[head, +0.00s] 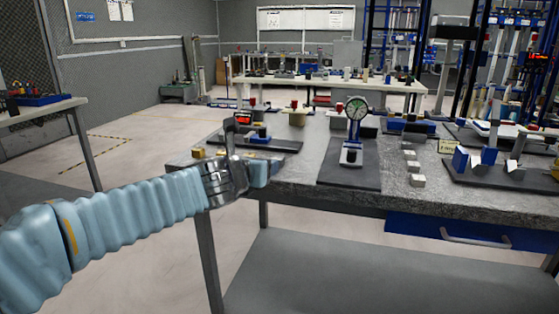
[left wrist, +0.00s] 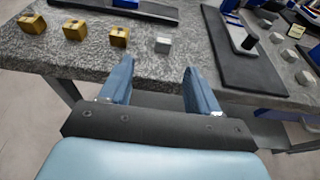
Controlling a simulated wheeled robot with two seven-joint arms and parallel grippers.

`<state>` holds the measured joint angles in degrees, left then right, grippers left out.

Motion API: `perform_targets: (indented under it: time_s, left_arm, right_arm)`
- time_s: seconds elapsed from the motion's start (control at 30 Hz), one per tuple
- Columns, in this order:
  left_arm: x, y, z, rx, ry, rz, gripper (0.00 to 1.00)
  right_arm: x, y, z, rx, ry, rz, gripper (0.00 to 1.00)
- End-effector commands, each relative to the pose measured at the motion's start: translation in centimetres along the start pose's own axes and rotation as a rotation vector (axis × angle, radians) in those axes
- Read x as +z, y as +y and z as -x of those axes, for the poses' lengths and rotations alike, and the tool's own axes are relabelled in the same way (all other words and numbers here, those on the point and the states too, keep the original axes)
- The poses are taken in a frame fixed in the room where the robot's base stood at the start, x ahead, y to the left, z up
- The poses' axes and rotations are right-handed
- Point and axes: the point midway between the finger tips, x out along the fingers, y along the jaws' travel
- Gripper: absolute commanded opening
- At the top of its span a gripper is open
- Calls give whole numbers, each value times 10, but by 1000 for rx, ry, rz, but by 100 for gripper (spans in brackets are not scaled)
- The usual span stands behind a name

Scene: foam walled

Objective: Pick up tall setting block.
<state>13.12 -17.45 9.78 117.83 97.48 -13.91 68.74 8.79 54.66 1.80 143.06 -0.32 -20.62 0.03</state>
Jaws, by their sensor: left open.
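My left gripper (head: 264,170) is at the near left edge of the grey stone table in the head view. In the left wrist view its two blue fingers (left wrist: 157,78) are spread apart with nothing between them. Just beyond the fingertips, a small silver block (left wrist: 162,46) stands on the table. Left of it stand brass-coloured blocks, the nearest one (left wrist: 119,37) being close to the silver block. Several silver blocks (head: 416,181) stand in a row farther right in the head view. I cannot tell for sure which block is the tall setting block. My right gripper is not in view.
A dial gauge stand (head: 352,150) stands on a dark mat (head: 345,178), right of the gripper. Another dark mat (head: 285,146) with a small device lies behind the gripper. A blue drawer (head: 485,238) hangs under the table. Bare stone surrounds the blocks.

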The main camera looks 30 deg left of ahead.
Motion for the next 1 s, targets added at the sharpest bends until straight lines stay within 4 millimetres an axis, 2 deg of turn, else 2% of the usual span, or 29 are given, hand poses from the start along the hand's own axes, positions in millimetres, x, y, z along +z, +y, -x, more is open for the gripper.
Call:
perform_targets:
  time_s: [0.03,0.2,0.47,0.7,0.83,1.0]
  left_arm:
    - [-7,0,-14,-1,5,-1,62]
    - [-5,-1,-50,-1,5,-4,62]
    - [-3,-2,-75,-1,4,-7,62]
    - [-1,-8,-112,-1,6,-7,62]
    - [-1,-8,-121,-1,4,-7,62]
    - [0,-8,-121,-1,3,-7,62]
  right_arm:
    - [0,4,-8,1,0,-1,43]
    - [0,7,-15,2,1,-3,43]
    - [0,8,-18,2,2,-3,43]
    - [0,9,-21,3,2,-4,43]
    - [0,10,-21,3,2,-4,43]
    - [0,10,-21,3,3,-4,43]
